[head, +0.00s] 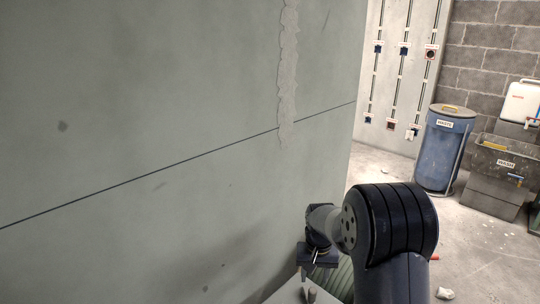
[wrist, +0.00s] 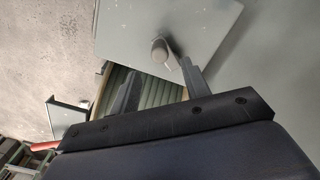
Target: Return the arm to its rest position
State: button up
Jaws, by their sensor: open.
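My arm reaches forward from the lower right of the head view, bent, with dark rounded links. My gripper (head: 303,274) points down near the wall at the bottom of that view. In the wrist view my gripper (wrist: 158,84) has its two fingers spread wide, with nothing held between them. A pale grey board (wrist: 125,28) with a rounded peg (wrist: 160,49) lies close by the fingertips; contact cannot be told.
A grey-green wall panel (head: 150,100) with a black line and a rough plaster strip (head: 288,70) fills the left. At the right stand a blue waste bin (head: 440,155) and a wash sink (head: 490,172). Floor between them and my arm is mostly clear, with a white scrap (head: 445,293).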

aim_at(314, 289)
notch_tip(314, 289, up, 2)
jog(key=shift+r, duration=0.2)
notch_tip(314, 289, down, 12)
jog(key=b, duration=0.3)
jog(key=shift+r, duration=0.2)
jog(key=shift+d+f, duration=0.15)
jog(key=shift+w+d+n+b, duration=0.1)
jog(key=shift+d+n+b, duration=0.15)
jog(key=shift+n, duration=0.5)
jog(key=shift+w+d+n+b, duration=0.1)
jog(key=shift+d+n+b, duration=0.15)
jog(key=shift+n, duration=0.5)
jog(key=shift+r, duration=0.2)
